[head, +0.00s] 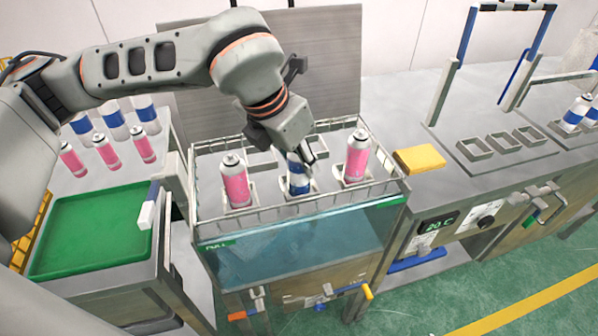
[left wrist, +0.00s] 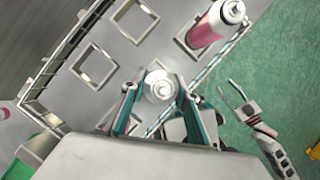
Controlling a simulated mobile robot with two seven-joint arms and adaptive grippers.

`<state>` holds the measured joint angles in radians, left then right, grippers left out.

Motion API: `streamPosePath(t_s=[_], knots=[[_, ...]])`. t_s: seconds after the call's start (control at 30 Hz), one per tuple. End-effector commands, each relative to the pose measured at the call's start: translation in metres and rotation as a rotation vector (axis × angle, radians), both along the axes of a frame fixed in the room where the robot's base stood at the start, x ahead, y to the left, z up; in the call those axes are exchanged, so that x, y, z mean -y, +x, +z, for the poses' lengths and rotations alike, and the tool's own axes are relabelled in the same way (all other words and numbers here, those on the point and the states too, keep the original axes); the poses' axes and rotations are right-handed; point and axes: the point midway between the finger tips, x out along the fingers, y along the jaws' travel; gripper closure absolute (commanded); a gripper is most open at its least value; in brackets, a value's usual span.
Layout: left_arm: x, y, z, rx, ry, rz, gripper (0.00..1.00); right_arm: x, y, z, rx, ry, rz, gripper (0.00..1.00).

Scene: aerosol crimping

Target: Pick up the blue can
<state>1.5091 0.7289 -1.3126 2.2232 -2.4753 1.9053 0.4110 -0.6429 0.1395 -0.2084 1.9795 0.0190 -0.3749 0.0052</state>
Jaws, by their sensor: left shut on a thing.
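The blue can (head: 297,178), white with a blue band, stands upright between two pink cans in the front row of the wire rack on the water tank. My left gripper (head: 308,158) reaches down from above and is shut on its upper part. In the left wrist view the can's top (left wrist: 160,87) sits between the two fingers of my left gripper (left wrist: 160,100). The can's lower part is hidden there. My right gripper (left wrist: 238,102) shows in the left wrist view, apart from the rack, with its fingers spread and empty.
Pink cans (head: 235,182) and (head: 356,158) flank the blue can closely. The rack (head: 290,215) has empty square holders behind. A green tray (head: 95,232) and more cans are at left. A yellow block (head: 419,159) lies to the right.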

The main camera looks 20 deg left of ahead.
Motion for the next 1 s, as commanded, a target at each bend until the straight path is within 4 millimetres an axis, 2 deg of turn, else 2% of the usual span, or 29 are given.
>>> streamPosePath(t_s=[0.27,0.43,0.57,0.8,1.0], knots=[[0.0,0.001,0.009,0.003,-0.001,0.0,0.94,0.0,0.001,0.001,0.001,0.0,0.0,0.6],[0.0,0.001,0.031,0.005,-0.002,0.001,0.94,0.0,0.001,0.003,0.003,0.001,0.0,0.6],[0.0,0.001,0.061,0.008,-0.001,0.0,0.94,0.0,0.002,0.005,0.004,0.002,0.0,0.6],[0.0,0.001,0.129,0.007,-0.002,0.002,0.94,-0.001,0.002,0.008,0.005,0.007,-0.001,0.6],[0.0,0.0,0.172,0.005,-0.002,0.001,0.94,-0.002,0.0,0.009,0.002,0.01,-0.001,0.6]])
